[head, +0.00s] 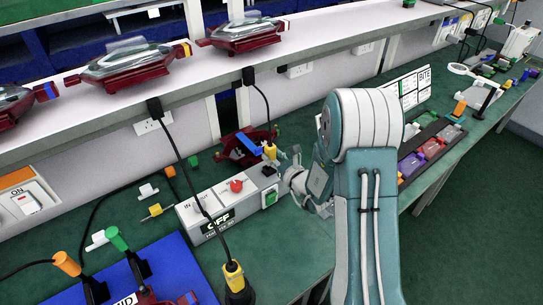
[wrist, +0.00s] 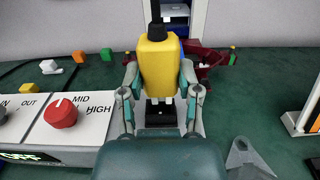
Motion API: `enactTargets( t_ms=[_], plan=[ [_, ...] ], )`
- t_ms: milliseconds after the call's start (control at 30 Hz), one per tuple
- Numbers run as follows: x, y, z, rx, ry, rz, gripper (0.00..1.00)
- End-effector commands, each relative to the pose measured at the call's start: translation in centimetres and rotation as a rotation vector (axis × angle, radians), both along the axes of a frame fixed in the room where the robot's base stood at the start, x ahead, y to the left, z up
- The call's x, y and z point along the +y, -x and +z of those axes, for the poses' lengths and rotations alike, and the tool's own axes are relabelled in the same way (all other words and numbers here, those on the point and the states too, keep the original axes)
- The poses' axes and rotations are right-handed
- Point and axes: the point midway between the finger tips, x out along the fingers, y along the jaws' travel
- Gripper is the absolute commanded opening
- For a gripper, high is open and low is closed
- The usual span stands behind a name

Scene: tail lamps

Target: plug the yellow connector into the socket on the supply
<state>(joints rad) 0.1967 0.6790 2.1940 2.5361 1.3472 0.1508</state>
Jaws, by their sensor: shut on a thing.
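My gripper (wrist: 160,90) is shut on the yellow connector (wrist: 159,60), one finger on each side. The connector is upright, with its black cable end at the top and pale prongs showing at its lower end. The black socket (wrist: 160,112) on the grey supply (wrist: 85,125) lies just below the prongs; the wrist view does not show clearly whether they touch it. In the head view the yellow connector (head: 269,151) and my gripper (head: 284,168) are above the right end of the supply (head: 215,207), partly hidden by my arm.
The supply carries a red knob (head: 236,186) and a green button (head: 270,198). A dark red lamp (wrist: 212,60) lies behind the connector. A blue board (head: 185,262) is at the front left.

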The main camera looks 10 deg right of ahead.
Motion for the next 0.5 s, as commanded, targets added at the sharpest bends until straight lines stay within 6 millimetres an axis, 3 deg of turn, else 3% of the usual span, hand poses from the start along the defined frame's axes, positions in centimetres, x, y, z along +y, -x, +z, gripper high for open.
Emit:
enactTargets(
  t_ms=[500],
  plan=[
    [0.35, 0.01, -0.15, 0.000, 0.000, 0.001, 0.00]
  ],
)
